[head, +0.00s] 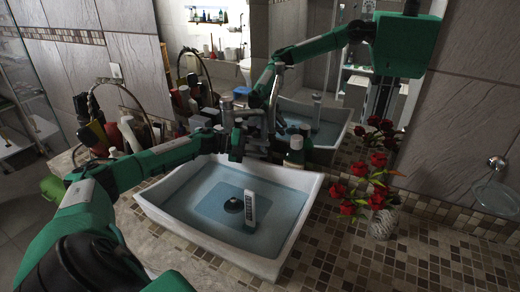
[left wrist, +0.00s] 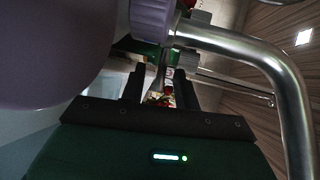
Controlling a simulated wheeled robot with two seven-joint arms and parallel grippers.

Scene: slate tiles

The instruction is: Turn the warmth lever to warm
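My left gripper (head: 237,148) reaches over the back rim of the sink, at the faucet (head: 227,112), which it partly hides. In the left wrist view my gripper (left wrist: 162,88) has its two dark fingers apart. A thin grey bar, perhaps the warmth lever (left wrist: 160,74), shows in line with the gap between them; I cannot tell whether it touches either finger. The faucet's bent chrome pipe (left wrist: 285,80) and a greyish-purple round part (left wrist: 152,22) are close above. The lever's setting cannot be read. My right gripper is not in view.
The white sink (head: 160,213) holds water, a dark round plug (head: 233,204) and an upright white device (head: 250,208). Bottles (head: 130,133) crowd the left; another bottle (head: 295,152) stands behind the sink. Red flowers in a glass vase (head: 382,222) stand right. A mirror behind reflects my arm.

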